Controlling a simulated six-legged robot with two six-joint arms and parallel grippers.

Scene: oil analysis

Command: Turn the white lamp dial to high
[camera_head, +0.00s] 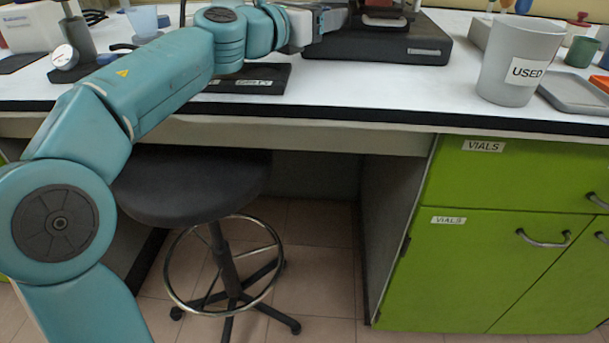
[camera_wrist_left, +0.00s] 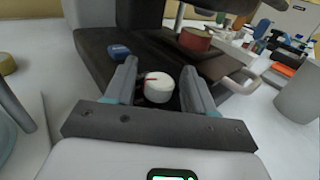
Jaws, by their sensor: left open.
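The white lamp dial (camera_wrist_left: 158,88) is a round knob with a red mark on it. It sits on the dark base of the black instrument (camera_wrist_left: 105,50). In the left wrist view my left gripper (camera_wrist_left: 159,68) is open, with one finger on each side of the dial. I cannot tell whether either finger touches it. In the head view the left gripper (camera_head: 331,18) reaches the left side of the instrument's base (camera_head: 400,47), and the dial is hidden there. My right gripper is in neither view.
A grey cup labelled USED (camera_head: 522,62) stands to the right on the white bench (camera_head: 460,95). A grey tray (camera_head: 578,93) lies beside it. A black stool (camera_head: 192,185) stands under the bench, left of green cabinets (camera_head: 480,270).

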